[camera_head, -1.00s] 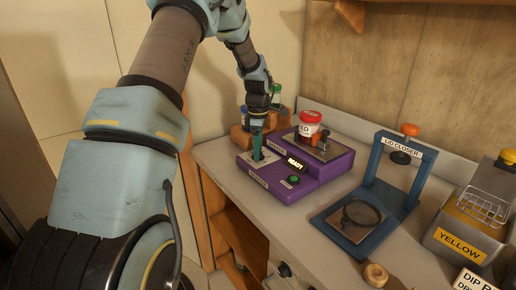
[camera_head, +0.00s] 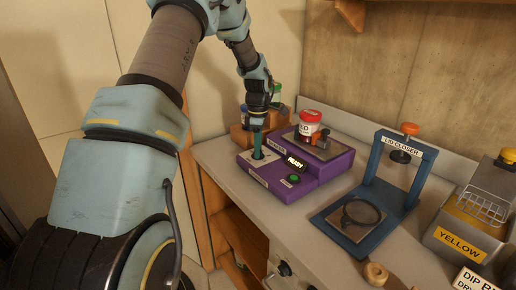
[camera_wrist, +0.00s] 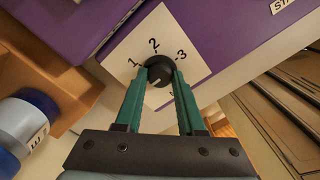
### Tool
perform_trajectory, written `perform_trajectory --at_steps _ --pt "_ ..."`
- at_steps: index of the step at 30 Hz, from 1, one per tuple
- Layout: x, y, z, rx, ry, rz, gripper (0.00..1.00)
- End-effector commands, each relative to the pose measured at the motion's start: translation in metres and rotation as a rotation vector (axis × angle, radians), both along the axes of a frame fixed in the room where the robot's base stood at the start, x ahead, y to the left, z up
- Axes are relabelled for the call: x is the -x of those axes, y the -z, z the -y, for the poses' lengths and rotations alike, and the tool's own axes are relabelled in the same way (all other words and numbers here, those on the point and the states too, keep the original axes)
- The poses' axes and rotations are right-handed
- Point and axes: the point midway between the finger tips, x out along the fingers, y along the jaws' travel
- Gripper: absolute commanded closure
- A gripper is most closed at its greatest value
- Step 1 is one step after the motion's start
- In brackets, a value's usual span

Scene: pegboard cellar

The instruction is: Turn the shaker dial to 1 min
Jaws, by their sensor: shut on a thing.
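The purple shaker (camera_head: 321,168) stands on the bench, with a lit READY display (camera_head: 295,162) and a green button (camera_head: 293,180). Its black round dial (camera_wrist: 159,70) sits on a white plate (camera_wrist: 193,38) marked 1, 2 and 3 in the wrist view. A pale line on the dial's face lies on the side towards my gripper, away from the 2; its exact aim is hard to read. My gripper (camera_head: 257,153) reaches down to the dial, and its green fingers are shut on the dial's two sides. In the head view the fingers hide the dial.
A wooden rack (camera_head: 262,140) with bottles stands behind my gripper. The blue lid closer (camera_head: 370,182) and a YELLOW-labelled container (camera_head: 463,243) stand to the right.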

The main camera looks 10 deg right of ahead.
Motion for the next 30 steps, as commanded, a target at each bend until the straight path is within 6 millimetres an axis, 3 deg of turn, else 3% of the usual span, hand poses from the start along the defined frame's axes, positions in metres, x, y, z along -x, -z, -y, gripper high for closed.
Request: perform_trajectory --at_steps 11,30 --pt "-0.0003 0.0012 0.0001 -0.001 0.169 0.0 1.0" --pt "-0.0007 0.0006 -0.0004 -0.001 0.749 0.002 1.0"
